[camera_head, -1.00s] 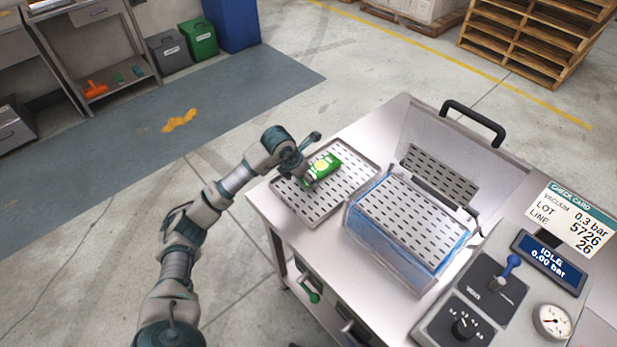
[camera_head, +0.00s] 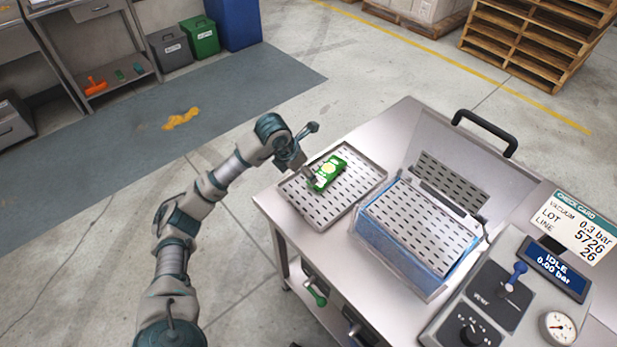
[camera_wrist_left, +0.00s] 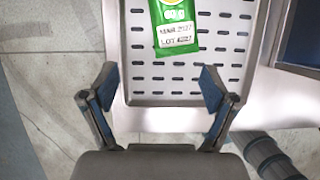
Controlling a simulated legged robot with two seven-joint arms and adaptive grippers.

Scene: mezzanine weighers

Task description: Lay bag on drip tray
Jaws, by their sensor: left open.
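A green bag (camera_head: 327,173) with a yellow-white print lies flat on the perforated metal drip tray (camera_head: 345,204), toward its far left part. In the left wrist view the bag (camera_wrist_left: 174,18) shows a white label with date and lot text, resting on the tray (camera_wrist_left: 185,97). My left gripper (camera_head: 309,149) is at the tray's left edge, beside the bag. In the left wrist view the left gripper (camera_wrist_left: 158,85) has its fingers wide apart with nothing between them, and the bag is beyond the fingertips. My right gripper is not in view.
A water-filled tank (camera_head: 405,245) with a slotted plate and raised lid stands right of the tray. A control panel with a blue lever (camera_head: 514,276) and gauge is at the lower right. Bare bench surrounds the tray narrowly.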

